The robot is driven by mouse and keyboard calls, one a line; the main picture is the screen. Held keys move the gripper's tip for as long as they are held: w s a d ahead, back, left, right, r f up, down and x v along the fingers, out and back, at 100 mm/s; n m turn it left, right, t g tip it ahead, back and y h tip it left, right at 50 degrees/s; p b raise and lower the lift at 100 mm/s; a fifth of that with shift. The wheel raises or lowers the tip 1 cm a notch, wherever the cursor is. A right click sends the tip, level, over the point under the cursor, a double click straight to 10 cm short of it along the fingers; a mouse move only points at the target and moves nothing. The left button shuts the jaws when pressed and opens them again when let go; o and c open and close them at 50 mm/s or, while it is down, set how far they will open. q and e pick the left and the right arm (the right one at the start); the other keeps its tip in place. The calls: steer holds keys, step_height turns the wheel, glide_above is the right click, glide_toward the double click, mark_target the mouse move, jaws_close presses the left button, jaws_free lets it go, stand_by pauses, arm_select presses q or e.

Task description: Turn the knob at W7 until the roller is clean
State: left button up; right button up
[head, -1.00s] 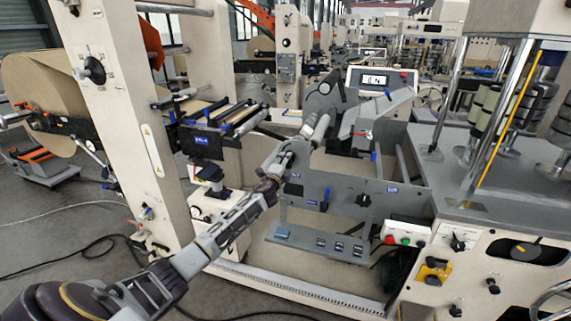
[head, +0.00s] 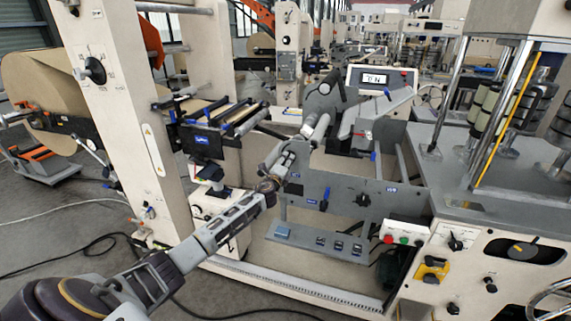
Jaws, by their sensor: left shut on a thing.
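My left arm reaches from the lower left to the grey front panel (head: 335,192) of the machine. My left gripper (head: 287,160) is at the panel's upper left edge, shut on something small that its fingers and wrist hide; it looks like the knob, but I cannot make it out. A pale roller (head: 320,128) shows just behind and above the gripper; whether its surface is clean cannot be told at this size. The small blue labels on the panel are too small to read, so W7 cannot be picked out. My right gripper is not in view.
A display box (head: 377,78) stands behind. A cream upright (head: 130,120) rises left of my arm. A push-button box (head: 404,233) is at right.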

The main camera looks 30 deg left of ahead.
arm_select(q)
steer(key=shift+m, duration=0.7)
steer(key=shift+m+p, duration=0.6)
steer(key=shift+m, duration=0.3)
steer(key=shift+f+m, duration=0.1)
steer(key=shift+m, duration=0.2)
steer(key=o, duration=1.1)
steer(key=shift+c, duration=0.2)
steer(key=shift+s, duration=0.3)
steer(key=p+v, duration=0.2)
steer(key=v, duration=0.4)
steer(key=shift+s, duration=0.15)
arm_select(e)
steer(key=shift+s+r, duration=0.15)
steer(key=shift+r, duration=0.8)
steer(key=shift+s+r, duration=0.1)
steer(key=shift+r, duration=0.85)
